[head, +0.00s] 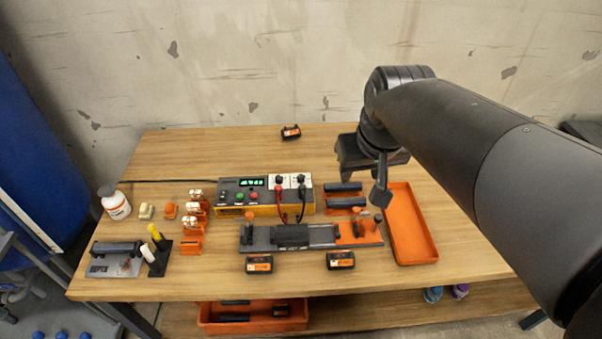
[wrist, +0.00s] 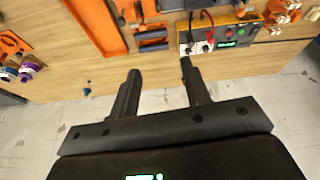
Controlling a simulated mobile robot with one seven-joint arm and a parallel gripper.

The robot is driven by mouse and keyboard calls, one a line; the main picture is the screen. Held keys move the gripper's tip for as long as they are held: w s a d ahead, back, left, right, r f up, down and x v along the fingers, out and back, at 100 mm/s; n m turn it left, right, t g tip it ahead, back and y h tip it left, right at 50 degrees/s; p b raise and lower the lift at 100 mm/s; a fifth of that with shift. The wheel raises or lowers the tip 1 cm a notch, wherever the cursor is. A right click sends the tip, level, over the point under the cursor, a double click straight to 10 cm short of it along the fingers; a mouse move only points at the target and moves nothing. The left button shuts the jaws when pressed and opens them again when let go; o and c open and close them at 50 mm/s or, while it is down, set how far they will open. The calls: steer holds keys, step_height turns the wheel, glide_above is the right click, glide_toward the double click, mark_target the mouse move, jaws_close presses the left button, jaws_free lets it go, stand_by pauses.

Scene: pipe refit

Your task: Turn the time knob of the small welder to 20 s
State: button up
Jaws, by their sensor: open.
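The small welder (head: 265,210) is a yellow and dark box in the middle of the table, with a lit green display (head: 252,182). Its front has green and red buttons and a white panel with a red and a black lead. I cannot tell which small control is the time knob, nor read its setting. In the wrist view the welder (wrist: 248,31) shows upside down at the top right. My gripper (head: 366,185) is open and empty, above the table to the right of the welder. Its two fingers (wrist: 158,78) are apart, touching nothing.
An orange tray (head: 427,246) lies right of the welder. A clamp rail (head: 262,240) and black-and-orange blocks (head: 259,264) lie in front. White-and-orange fittings (head: 190,222) and a white bottle (head: 115,205) stand left. The table behind the welder is mostly clear.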

steer(key=w+a+f+n+g, duration=0.1)
steer(key=w+a+f, duration=0.1)
steer(key=w, duration=0.5)
steer(key=w+a+f+n+g, duration=0.1)
steer(key=w+a+f, duration=0.1)
steer(key=w, duration=0.6)
steer(key=n+g, duration=0.2)
glide_above(301, 176)
step_height(301, 176, down, 12)
steer(key=r, duration=0.1)
step_height(301, 176, down, 12)
steer(key=shift+r, duration=0.2)
steer(key=shift+c, duration=0.2)
jaws_close()
